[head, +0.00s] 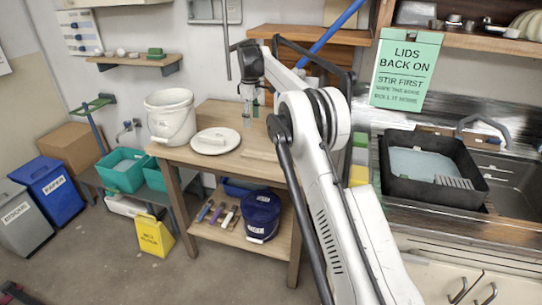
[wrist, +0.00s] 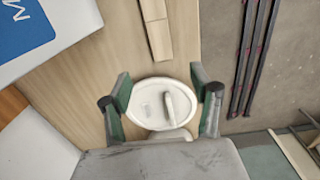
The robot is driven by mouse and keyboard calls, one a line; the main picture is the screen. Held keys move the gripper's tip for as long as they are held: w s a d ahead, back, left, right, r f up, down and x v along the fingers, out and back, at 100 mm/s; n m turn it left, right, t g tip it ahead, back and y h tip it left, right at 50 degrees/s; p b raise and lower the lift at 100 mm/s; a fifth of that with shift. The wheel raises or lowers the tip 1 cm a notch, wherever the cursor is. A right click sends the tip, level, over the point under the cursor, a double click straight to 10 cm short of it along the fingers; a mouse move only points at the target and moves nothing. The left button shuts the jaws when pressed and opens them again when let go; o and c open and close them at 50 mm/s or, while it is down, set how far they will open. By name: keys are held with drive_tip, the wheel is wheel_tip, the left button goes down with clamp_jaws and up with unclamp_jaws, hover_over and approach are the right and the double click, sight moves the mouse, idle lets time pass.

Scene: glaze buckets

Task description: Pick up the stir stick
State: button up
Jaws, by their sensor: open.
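I cannot pick out the stir stick with certainty in either view. A round white lid (head: 215,141) lies on the wooden table (head: 195,155), with a short pale bar across its top. A round white piece (wrist: 150,108) with a pale raised bar shows between my fingers in the wrist view and looks like this lid. My gripper (head: 251,108) is open and empty above the back of the table, to the right of the lid. In the wrist view my gripper (wrist: 162,98) has its two green-padded fingers wide apart.
A white bucket (head: 170,115) stands on the table's left part. A dark blue bucket (head: 261,216) and several small tools (head: 216,212) rest on the lower shelf. A black tub (head: 430,168) sits by the sink at right.

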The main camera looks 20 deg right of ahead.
wheel_tip(320, 180, down, 2)
hover_over(253, 153)
drive_tip(key=f, duration=0.8)
drive_tip(key=shift+w+f, duration=0.1)
drive_tip(key=shift+w, duration=0.2)
drive_tip(key=shift+s+f+p, duration=0.2)
drive_tip(key=shift+f+p, duration=0.3)
drive_tip(key=shift+f, duration=2.2)
clamp_jaws()
drive_tip(key=shift+r, duration=0.1)
